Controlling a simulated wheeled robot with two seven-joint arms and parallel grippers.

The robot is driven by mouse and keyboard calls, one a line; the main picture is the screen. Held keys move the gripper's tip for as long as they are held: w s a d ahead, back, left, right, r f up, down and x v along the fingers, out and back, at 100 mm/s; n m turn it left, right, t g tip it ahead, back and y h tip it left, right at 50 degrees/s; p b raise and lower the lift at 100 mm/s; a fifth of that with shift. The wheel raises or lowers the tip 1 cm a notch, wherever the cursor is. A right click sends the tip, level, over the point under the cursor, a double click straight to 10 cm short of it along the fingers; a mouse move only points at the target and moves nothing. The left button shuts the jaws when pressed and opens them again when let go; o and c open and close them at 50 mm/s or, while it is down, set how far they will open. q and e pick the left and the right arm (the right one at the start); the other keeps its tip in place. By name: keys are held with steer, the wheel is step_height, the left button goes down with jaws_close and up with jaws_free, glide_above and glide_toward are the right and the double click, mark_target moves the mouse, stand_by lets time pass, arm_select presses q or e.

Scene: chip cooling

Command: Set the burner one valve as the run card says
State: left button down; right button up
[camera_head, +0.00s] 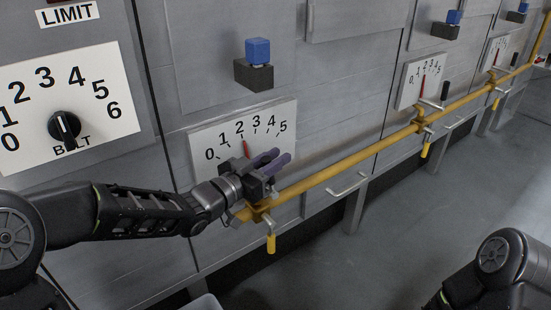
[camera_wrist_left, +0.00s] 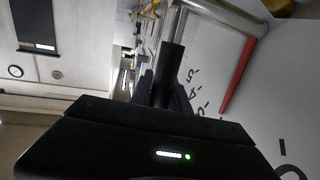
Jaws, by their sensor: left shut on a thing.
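The nearest dial plate (camera_head: 200,138), marked 0 to 5, is on the grey panel in the head view. Its red pointer (camera_head: 246,149) stands close to the 2. My left gripper (camera_head: 276,161) is in front of the plate's lower right, just above the yellow pipe. In the left wrist view, a dark round handle (camera_wrist_left: 172,75) stands between its fingers, which are shut on it. That view also shows the red pointer (camera_wrist_left: 238,75) and part of the dial's numbers. The handle is hidden by my gripper in the head view. My right gripper is out of view. No run card is readable.
A yellow pipe (camera_head: 340,165) runs along the panels, with a yellow-handled tap (camera_head: 271,243) below my gripper. A BELT knob (camera_head: 64,127) is at left. A blue block (camera_head: 258,51) sits on a dark bracket above. More dials (camera_head: 408,93) lie farther right. The floor at right is clear.

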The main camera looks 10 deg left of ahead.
arm_select(q)
steer(key=w+d+g+y+p, duration=0.1)
steer(key=p, duration=0.2)
steer(key=w+d+g+y+p, duration=0.1)
steer(key=g+p, duration=0.1)
steer(key=p, duration=0.2)
steer(key=shift+f+m, duration=0.3)
steer(key=shift+f, duration=0.1)
steer(key=c, duration=1.3)
jaws_free()
steer(key=shift+o, duration=0.2)
